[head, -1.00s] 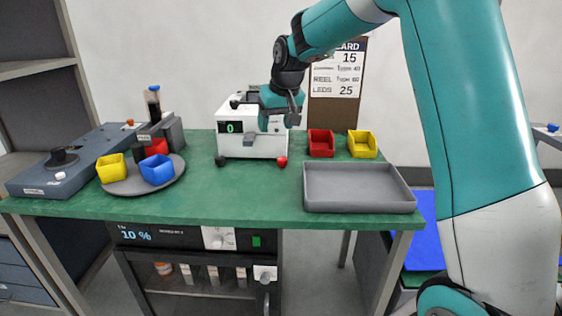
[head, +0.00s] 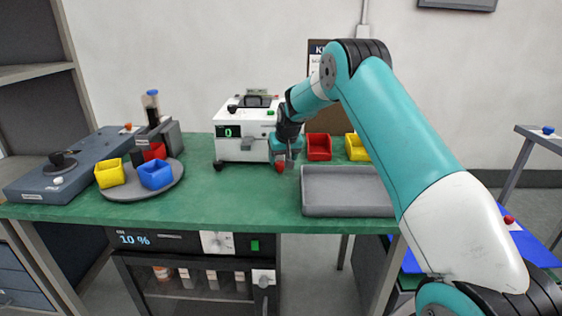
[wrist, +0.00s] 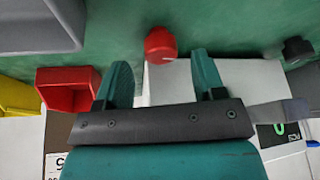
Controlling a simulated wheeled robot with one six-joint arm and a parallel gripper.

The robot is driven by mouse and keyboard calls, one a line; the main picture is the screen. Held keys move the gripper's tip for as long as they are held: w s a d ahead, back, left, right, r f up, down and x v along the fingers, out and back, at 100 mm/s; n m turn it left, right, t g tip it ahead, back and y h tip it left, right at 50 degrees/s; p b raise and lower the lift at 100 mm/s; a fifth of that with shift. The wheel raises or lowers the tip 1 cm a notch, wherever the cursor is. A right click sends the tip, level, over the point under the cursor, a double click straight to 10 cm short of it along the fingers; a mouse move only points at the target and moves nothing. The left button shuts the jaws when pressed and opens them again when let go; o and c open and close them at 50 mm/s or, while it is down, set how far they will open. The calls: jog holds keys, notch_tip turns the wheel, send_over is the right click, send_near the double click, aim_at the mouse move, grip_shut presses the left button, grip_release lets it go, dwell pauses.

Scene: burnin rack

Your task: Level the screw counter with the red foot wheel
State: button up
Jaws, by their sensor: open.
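The screw counter (head: 232,146) is a white box with a green digit display, standing at the back of the green bench; it also shows in the wrist view (wrist: 225,76). Its red foot wheel (head: 280,167) is at the front right corner, and in the wrist view the wheel (wrist: 160,45) lies just past the fingertips, between their lines. A black foot (head: 219,165) is at the front left corner. My gripper (head: 287,160) is open and empty, pointing down close to the red wheel; in the wrist view its two teal fingers (wrist: 160,72) are spread, apart from the wheel.
A red bin (head: 319,147) and a yellow bin (head: 356,148) stand right of the counter. A grey tray (head: 345,192) lies at the front right. A round grey turntable (head: 140,187) with small bins is at left. The bench's front middle is clear.

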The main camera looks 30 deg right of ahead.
jog(key=shift+x, duration=1.35)
jog(key=c, duration=0.9)
jog(key=n+y, duration=0.1)
jog(key=n, duration=0.2)
jog(key=o, duration=0.9)
